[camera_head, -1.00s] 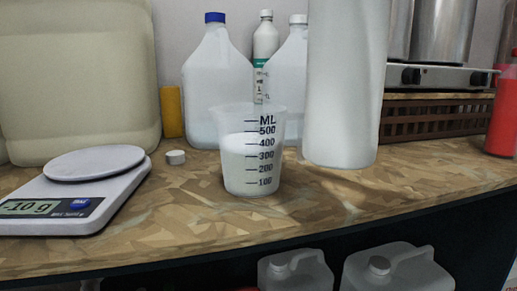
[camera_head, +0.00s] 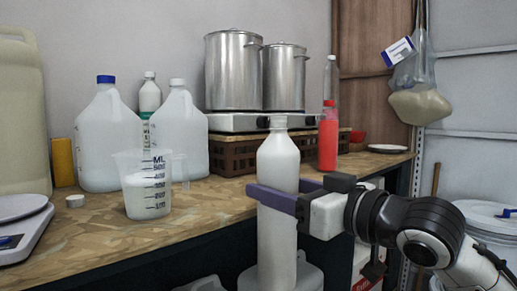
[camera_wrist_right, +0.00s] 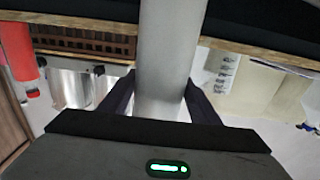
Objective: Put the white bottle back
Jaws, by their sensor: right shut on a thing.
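The white bottle (camera_head: 278,165) is tall, upright and without a cap in the head view. My right gripper (camera_head: 272,198) is shut on its middle and holds it in front of the counter's front edge. The bottle also shows between the fingers in the right wrist view (camera_wrist_right: 167,60). The bottle's lower end overlaps a white jug below the counter, so its exact height there is hard to tell. My left gripper is not in view.
On the counter (camera_head: 215,205) stand a measuring cup (camera_head: 146,190) with white contents, two jugs (camera_head: 108,140), a small cap (camera_head: 75,201), a scale (camera_head: 22,232) and a red bottle (camera_head: 328,142). Pots (camera_head: 233,75) sit on a stove behind. Jugs (camera_head: 305,275) stand below.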

